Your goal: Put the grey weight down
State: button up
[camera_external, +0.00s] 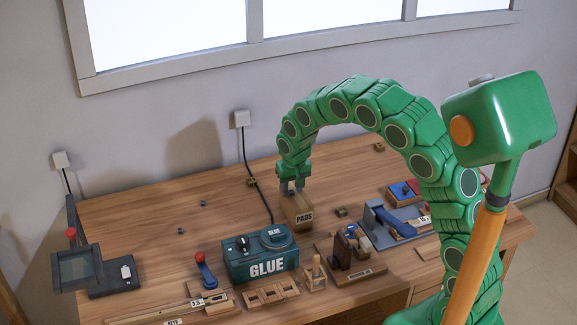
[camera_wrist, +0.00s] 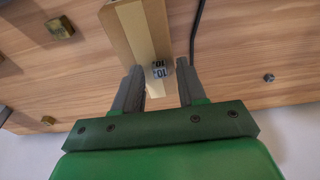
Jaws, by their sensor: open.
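My gripper (camera_external: 291,185) points down over the wooden box marked PADS (camera_external: 298,214) near the middle of the bench. In the wrist view my gripper (camera_wrist: 157,85) has its two grey fingers apart, so it is open. A small grey weight (camera_wrist: 159,70) with a number on it shows between the fingers, nearer the left one, against the box's pale top (camera_wrist: 134,25). It looks to be resting there, though I cannot tell whether it touches a finger. In the external view the weight is hidden by the gripper or too small to make out.
The teal GLUE machine (camera_external: 261,257) stands in front and left of the box, with a black cable behind it. A grey-blue device (camera_external: 385,226) and a dark wooden block (camera_external: 341,252) stand to the right.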

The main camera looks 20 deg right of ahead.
aim_at(294, 199)
notch_tip(294, 199, up, 12)
jog(key=s, duration=0.2)
dwell(0.4)
jog(key=shift+w, duration=0.1)
jog(key=shift+o, duration=0.5)
